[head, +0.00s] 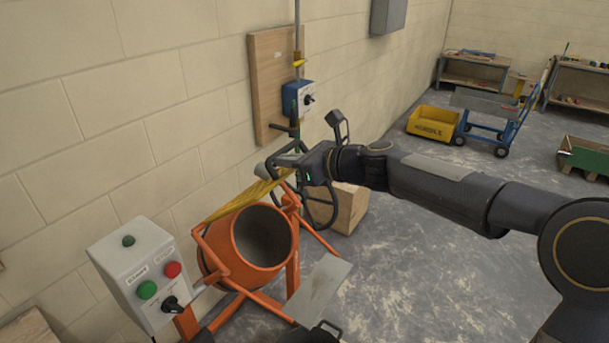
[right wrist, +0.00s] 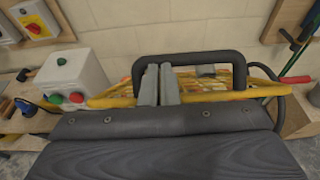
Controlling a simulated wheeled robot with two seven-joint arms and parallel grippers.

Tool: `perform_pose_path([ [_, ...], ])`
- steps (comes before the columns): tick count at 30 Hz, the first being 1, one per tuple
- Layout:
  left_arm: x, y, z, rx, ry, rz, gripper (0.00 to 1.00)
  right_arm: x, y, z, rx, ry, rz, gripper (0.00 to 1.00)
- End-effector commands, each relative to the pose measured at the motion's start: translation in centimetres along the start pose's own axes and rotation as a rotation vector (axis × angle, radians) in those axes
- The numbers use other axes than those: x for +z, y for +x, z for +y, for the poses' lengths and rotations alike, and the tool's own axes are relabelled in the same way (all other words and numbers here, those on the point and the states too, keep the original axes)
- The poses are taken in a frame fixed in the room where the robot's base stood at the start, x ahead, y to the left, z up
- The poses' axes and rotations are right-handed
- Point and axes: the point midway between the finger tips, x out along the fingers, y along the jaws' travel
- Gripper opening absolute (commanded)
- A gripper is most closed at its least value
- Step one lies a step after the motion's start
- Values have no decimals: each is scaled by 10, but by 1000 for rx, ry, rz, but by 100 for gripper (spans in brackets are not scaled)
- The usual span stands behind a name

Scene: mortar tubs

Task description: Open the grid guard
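The grid guard (head: 262,188) is a yellow grid with a rim, seen nearly edge-on in the head view. It stands tilted up, clear of the mouth of the orange mixer drum (head: 262,238). My right gripper (head: 275,164) is at its upper right end. In the right wrist view, the grey fingers (right wrist: 160,82) are close together across the guard's yellow rim (right wrist: 220,96). They look shut on it, though the contact itself is partly hidden. A dark part of my left arm shows at the bottom of the head view; its fingers are out of frame.
A grey control box (head: 140,272) with green and red buttons stands left of the drum. A blue switch box (head: 298,98) hangs on a wall board behind. A yellow tub (head: 433,123) and a blue cart (head: 500,130) stand farther back.

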Motion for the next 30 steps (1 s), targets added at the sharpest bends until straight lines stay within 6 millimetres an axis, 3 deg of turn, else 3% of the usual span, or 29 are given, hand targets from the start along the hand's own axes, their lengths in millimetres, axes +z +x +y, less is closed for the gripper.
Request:
perform_pose_path([
  [6, -2, -4, 2, 0, 0, 0, 56, 27, 19, 4, 8, -2, 13, 0],
  [12, -2, -4, 2, 0, 0, 0, 56, 41, 30, 3, 6, 0, 85, 0],
  [30, -2, -4, 2, 0, 0, 0, 56, 48, 38, 2, 6, 6, 133, 0],
])
